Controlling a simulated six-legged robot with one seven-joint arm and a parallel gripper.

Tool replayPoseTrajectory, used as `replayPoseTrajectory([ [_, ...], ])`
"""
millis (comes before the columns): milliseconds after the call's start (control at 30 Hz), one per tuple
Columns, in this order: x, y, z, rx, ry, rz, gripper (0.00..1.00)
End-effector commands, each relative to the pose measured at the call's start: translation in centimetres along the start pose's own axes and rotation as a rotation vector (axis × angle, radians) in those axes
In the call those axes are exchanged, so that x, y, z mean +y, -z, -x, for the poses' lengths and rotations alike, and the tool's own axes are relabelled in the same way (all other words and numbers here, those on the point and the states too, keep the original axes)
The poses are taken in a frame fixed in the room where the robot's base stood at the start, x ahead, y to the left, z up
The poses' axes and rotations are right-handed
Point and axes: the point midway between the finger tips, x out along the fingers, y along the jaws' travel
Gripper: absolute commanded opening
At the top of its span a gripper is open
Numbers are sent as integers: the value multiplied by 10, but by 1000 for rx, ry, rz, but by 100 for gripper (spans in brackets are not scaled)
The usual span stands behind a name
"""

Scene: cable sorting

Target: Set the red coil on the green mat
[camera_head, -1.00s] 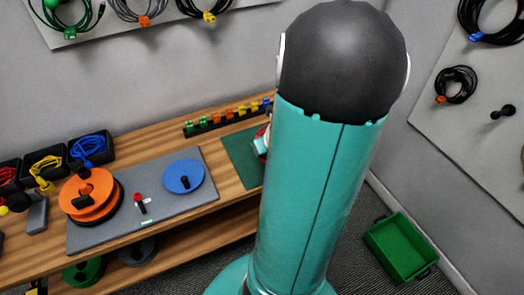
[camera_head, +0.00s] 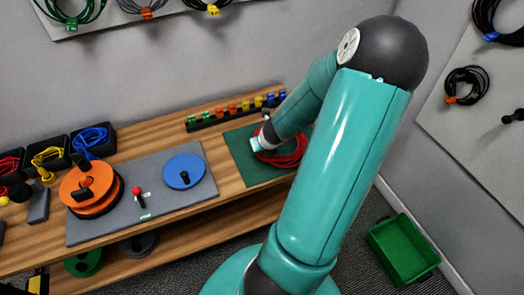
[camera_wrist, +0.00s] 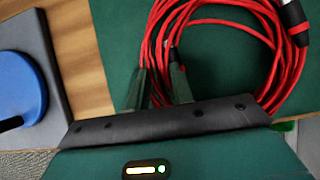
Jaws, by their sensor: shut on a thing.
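The red coil (camera_head: 290,154) is a bundle of looped red cable with a black and white wrap, seen at the top right of the wrist view (camera_wrist: 292,75). It is over the green mat (camera_head: 240,149), which also fills the background of the wrist view (camera_wrist: 110,25). My gripper (camera_wrist: 160,85) has its two fingers on either side of the coil's left strands and is shut on them. In the head view my gripper (camera_head: 262,143) is at the coil's left side, partly hidden by my arm. I cannot tell whether the coil touches the mat.
A grey mat with a blue disc (camera_head: 184,171) and orange spool (camera_head: 88,188) lies to the left. A rack of coloured clips (camera_head: 235,108) stands behind the green mat. Black bins of cable (camera_head: 92,140) are at the far left. A green crate (camera_head: 402,250) is on the floor at right.

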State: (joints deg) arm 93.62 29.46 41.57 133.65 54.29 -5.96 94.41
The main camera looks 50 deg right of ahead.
Motion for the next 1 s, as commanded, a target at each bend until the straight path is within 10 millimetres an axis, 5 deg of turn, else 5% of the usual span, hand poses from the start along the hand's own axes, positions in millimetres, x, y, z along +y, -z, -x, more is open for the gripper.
replayPoseTrajectory([
  [200,-3,8,-20,1,-1,-5,0],
  [500,-5,8,-24,0,2,-5,0],
  [533,-5,8,-24,1,1,-6,27],
  [633,-5,8,-24,0,1,-5,45],
  [1000,-6,7,-21,0,3,-5,45],
])
